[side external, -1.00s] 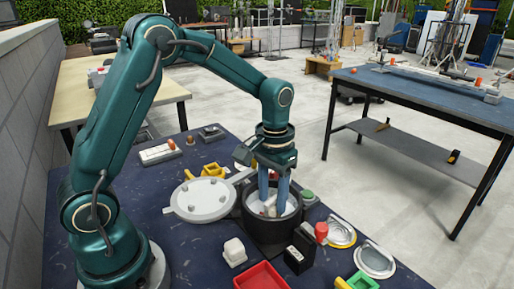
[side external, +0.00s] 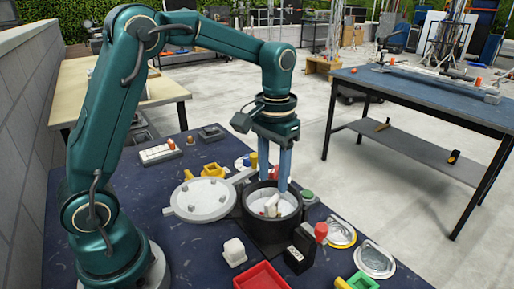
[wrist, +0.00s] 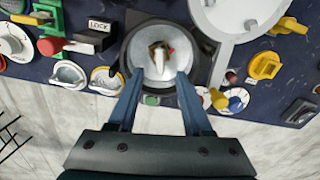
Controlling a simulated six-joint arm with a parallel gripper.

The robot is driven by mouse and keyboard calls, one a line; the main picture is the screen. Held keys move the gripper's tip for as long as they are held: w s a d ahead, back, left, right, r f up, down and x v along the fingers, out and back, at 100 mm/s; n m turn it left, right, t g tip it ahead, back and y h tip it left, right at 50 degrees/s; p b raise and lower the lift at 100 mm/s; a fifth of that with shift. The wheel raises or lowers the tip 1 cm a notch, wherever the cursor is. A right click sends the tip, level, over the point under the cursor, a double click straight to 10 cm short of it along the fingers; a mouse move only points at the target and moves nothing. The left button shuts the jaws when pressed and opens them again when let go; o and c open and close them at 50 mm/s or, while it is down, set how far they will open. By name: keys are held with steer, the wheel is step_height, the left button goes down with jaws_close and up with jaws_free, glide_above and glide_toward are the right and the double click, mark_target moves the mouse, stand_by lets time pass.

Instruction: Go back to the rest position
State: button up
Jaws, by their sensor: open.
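My gripper (side external: 273,186) is open and empty, with its two blue fingers pointing down just above the black round pot (side external: 262,228). In the wrist view my gripper (wrist: 158,88) shows its fingers spread on either side of the pot's opening. Inside the pot a white object (side external: 271,206) leans against the pale inner wall. The wrist view shows this white piece (wrist: 154,72) with small brown and red parts beside it; I cannot tell what they are.
The pot's round grey lid (side external: 203,199) lies open to its left. A red tray (side external: 261,277), a black block (side external: 299,252), a white block (side external: 234,251) and a red-topped knob (side external: 321,231) stand close around.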

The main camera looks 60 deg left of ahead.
steer(key=shift+r, duration=0.3)
steer(key=s+d+r+m+t, duration=0.1)
steer(key=s+d+r+t, duration=0.1)
steer(key=s+r+t, duration=0.65)
steer(key=s+f+g, duration=0.3)
steer(key=s+f, duration=0.1)
steer(key=s, duration=0.1)
steer(key=shift+s+f+m, duration=0.3)
steer(key=shift+s, duration=0.05)
